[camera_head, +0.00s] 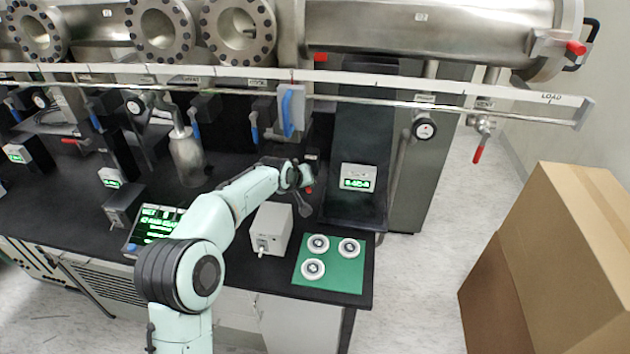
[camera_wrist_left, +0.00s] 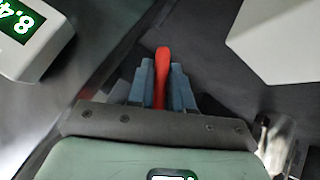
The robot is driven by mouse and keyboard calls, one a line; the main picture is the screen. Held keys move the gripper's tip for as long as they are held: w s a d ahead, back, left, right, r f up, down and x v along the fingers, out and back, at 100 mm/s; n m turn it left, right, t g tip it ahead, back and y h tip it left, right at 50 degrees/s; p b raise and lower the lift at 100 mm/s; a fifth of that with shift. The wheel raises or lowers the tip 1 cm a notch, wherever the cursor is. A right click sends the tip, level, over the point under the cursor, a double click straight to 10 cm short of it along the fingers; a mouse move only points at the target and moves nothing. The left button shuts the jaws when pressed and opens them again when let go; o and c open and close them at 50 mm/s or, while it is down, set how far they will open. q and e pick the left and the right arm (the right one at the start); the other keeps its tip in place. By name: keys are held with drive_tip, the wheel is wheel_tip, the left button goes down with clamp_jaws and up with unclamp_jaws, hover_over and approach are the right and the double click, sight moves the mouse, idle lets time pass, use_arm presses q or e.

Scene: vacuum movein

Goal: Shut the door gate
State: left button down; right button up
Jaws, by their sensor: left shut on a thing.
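My left arm reaches in from the lower left over the black bench. My left gripper (camera_head: 306,178) is beside the dark upright panel in the head view, and its fingers are hard to make out there. In the left wrist view my left gripper (camera_wrist_left: 161,85) has its blue-grey fingers shut on a red handle (camera_wrist_left: 162,62). A small red spot of a handle (camera_head: 309,189) also shows at the gripper in the head view. I cannot tell what the handle joins to, and no part is clearly marked as the door gate. My right gripper is not in view.
A grey box (camera_head: 270,228) and a green mat (camera_head: 330,268) with three round parts are on the bench. A rail (camera_head: 380,97) and steel chamber (camera_head: 420,30) cross above. A green readout (camera_head: 358,178) is right of the gripper. Cardboard boxes (camera_head: 560,260) stand right.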

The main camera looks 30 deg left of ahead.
use_arm(q)
drive_tip(key=shift+a+f+m+y, duration=0.1)
drive_tip(key=shift+a+m+y, duration=0.05)
drive_tip(key=shift+m+y, duration=0.2)
drive_tip(key=a+m+y+b, duration=0.1)
drive_tip(key=y, duration=0.1)
drive_tip(key=s+a+g+y+b, duration=0.1)
drive_tip(key=a, duration=0.1)
drive_tip(key=shift+f+m+y+b, duration=0.15)
drive_tip(key=shift+m+y+b, duration=0.2)
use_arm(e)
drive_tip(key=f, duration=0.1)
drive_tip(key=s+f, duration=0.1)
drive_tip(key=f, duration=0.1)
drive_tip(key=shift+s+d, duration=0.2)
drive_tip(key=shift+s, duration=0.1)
use_arm(q)
drive_tip(key=shift+a, duration=0.15)
drive_tip(key=c, duration=1.1)
unclamp_jaws()
drive_tip(key=shift+s+g, duration=0.1)
drive_tip(key=shift+g, duration=0.2)
